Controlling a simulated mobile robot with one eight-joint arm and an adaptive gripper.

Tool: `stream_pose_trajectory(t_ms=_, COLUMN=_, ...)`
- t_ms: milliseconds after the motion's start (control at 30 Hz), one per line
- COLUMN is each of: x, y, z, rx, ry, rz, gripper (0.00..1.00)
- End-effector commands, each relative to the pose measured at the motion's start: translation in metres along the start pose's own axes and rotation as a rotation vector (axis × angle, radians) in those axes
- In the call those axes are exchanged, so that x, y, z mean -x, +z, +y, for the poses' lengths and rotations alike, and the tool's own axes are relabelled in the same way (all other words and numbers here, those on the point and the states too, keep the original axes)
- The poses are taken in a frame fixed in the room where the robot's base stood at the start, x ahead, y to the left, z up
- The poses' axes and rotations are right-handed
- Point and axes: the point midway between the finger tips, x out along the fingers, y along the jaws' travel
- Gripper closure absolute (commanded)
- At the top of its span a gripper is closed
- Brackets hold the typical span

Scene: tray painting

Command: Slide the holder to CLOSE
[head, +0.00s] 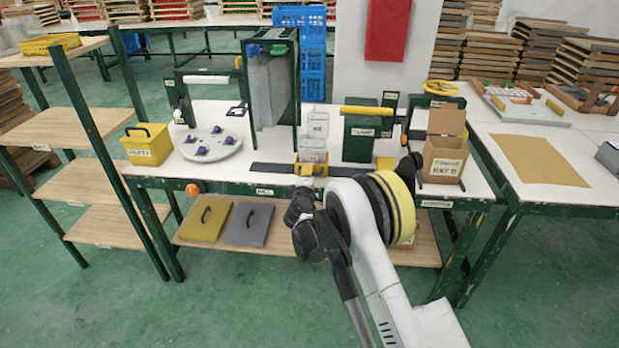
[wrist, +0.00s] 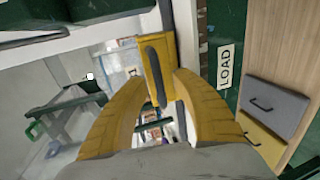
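The holder (head: 312,169) is a yellow block with clear containers above it. It sits on a dark flat rail (head: 272,168) along the table's front. In the wrist view the holder's yellow face (wrist: 152,55) carries a dark upright handle (wrist: 156,76). My gripper (wrist: 160,65) has its yellow fingers spread, one on each side of the handle, with visible room between. I cannot tell whether a fingertip touches the yellow face. In the head view my dark gripper body is just in front of the holder, and its fingers are mostly hidden. A LOAD label (wrist: 225,66) shows on the green table edge.
A white disc with purple pieces (head: 211,143) and a tall green frame (head: 270,83) stand left of the holder. A green box with a yellow roller (head: 366,130) and a cardboard box (head: 444,155) stand to the right. A yellow post (head: 385,163) stands near the rail's right end.

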Motion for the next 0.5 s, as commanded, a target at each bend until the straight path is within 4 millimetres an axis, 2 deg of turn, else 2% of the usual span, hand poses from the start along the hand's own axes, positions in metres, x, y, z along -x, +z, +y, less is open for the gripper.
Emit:
stream_pose_trajectory(t_ms=267, x=-0.0025, y=0.0003, z=0.0008, rx=0.0, ry=0.0, rz=-0.001, gripper=0.68)
stream_pose_trajectory(t_ms=300, x=-0.0024, y=0.0003, z=0.0007, rx=0.0, ry=0.0, rz=-0.001, gripper=0.72)
stream_pose_trajectory(t_ms=400, x=-0.0023, y=0.0004, z=0.0007, rx=-0.001, ry=0.0, rz=-0.001, gripper=1.0)
stream_pose_trajectory(t_ms=500, x=-0.0023, y=0.0004, z=0.0007, rx=-0.001, ry=0.0, rz=-0.001, gripper=1.0)
